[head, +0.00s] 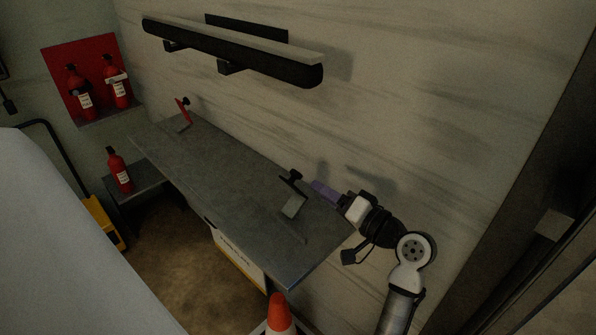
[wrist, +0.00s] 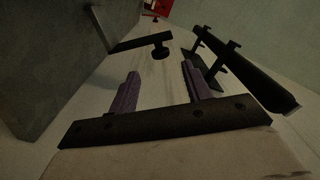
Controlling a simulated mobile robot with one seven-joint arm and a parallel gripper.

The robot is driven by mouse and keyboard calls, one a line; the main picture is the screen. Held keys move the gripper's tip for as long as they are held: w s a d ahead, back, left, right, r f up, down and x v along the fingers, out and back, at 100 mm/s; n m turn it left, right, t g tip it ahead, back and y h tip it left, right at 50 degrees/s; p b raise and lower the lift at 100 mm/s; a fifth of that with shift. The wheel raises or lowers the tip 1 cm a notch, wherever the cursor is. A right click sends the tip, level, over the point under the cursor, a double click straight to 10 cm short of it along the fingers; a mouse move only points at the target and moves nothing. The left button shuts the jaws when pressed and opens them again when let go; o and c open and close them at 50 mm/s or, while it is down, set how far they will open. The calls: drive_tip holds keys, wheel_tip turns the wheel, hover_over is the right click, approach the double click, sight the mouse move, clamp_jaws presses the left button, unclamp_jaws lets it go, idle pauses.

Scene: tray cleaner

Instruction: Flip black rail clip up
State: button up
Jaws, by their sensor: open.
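The black rail clip (head: 291,178) stands at the wall-side edge of the grey table, with a knob on top and a grey plate (head: 293,207) at its base. In the wrist view the clip (wrist: 138,45) reaches out from the table, its round knob (wrist: 160,51) ahead of my fingers. My gripper (head: 318,188) is just right of the clip in the head view, apart from it. In the wrist view my gripper (wrist: 162,80) has its two purple fingers spread, with nothing between them.
The grey table (head: 215,185) runs along the wall and is mostly bare. A red clip (head: 182,112) stands near its far end. A black rail shelf (head: 240,55) hangs above. An orange cone (head: 279,312) stands by the near end; fire extinguishers (head: 119,172) are at left.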

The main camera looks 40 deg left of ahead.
sight(296, 175)
drive_tip(key=a, duration=0.3)
drive_tip(key=a+p, duration=0.1)
drive_tip(key=a, duration=0.2)
drive_tip(key=a+p, duration=0.1)
drive_tip(key=a, duration=0.2)
drive_tip(key=shift+w+a, duration=0.3)
drive_tip(key=shift+w, duration=0.1)
clamp_jaws()
